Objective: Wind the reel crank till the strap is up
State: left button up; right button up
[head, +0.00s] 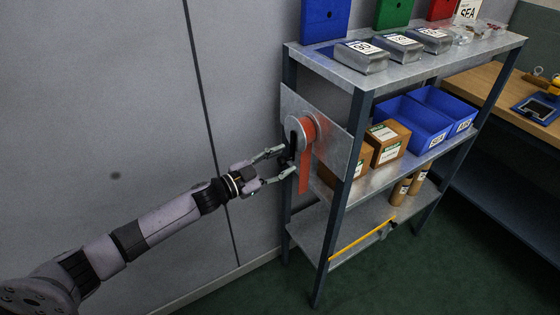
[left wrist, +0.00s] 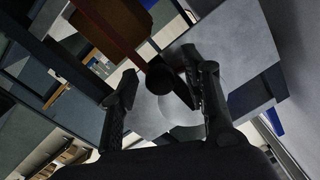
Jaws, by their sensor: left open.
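The reel (head: 308,124), a pale disc wound with orange-red strap (head: 305,178), is mounted on a metal plate (head: 331,140) at the shelf's end. The strap hangs down below the reel. The black crank (head: 293,136) is on the reel's near face. My left gripper (head: 285,162) is open at the crank's lower end. In the left wrist view, the crank's dark knob (left wrist: 160,78) lies between the spread fingers of my left gripper (left wrist: 167,74); contact cannot be told. The strap also shows there as a dark reddish band (left wrist: 112,28). My right gripper is out of view.
A metal shelf rack (head: 340,230) holds cartons (head: 388,141), blue bins (head: 415,122) and grey packages (head: 361,56). A wooden bench (head: 490,93) stands at right. A grey wall (head: 130,100) is close behind my left arm. Open floor lies in front.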

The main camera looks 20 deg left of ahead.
pick_arm(q)
jog(key=shift+c, duration=0.5)
grip_shut()
dwell(0.4)
